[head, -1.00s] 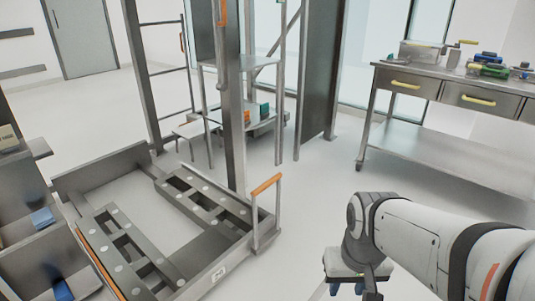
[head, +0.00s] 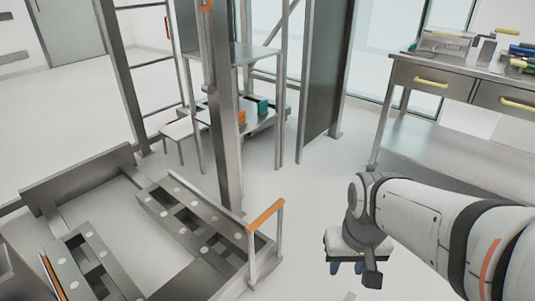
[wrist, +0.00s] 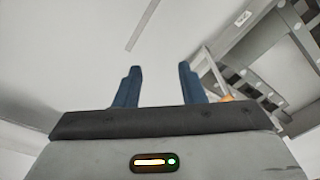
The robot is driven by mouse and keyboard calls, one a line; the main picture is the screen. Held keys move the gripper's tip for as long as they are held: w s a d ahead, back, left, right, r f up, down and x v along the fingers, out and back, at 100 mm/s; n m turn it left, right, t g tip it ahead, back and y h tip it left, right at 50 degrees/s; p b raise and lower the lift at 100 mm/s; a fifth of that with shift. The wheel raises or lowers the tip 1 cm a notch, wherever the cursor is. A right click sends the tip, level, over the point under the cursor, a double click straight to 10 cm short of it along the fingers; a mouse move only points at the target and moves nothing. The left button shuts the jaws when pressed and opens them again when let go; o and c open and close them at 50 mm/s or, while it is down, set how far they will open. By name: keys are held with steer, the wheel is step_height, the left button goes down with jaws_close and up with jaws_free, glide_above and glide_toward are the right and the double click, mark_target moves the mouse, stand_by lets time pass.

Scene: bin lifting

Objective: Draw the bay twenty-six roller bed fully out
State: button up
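The roller bed (head: 262,252) stands low on the floor at the lower left of the head view, a grey metal frame with pale round rollers along its rails. An orange handle bar (head: 265,214) rises on two posts at its right end. It also shows at the upper right of the wrist view (wrist: 235,52), with a small white label (wrist: 243,18). My gripper (head: 346,267) is right of the handle, apart from it. In the wrist view its two blue fingers (wrist: 158,85) are spread with nothing between them. The label's writing is too small to read.
A steel upright (head: 226,150) stands just behind the bed. A rack with a low shelf holding orange and teal boxes (head: 257,106) is farther back. A workbench (head: 457,87) with yellow-handled drawers stands at the right. The floor between is clear.

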mark_target(266, 215)
steer(key=shift+o, duration=0.4)
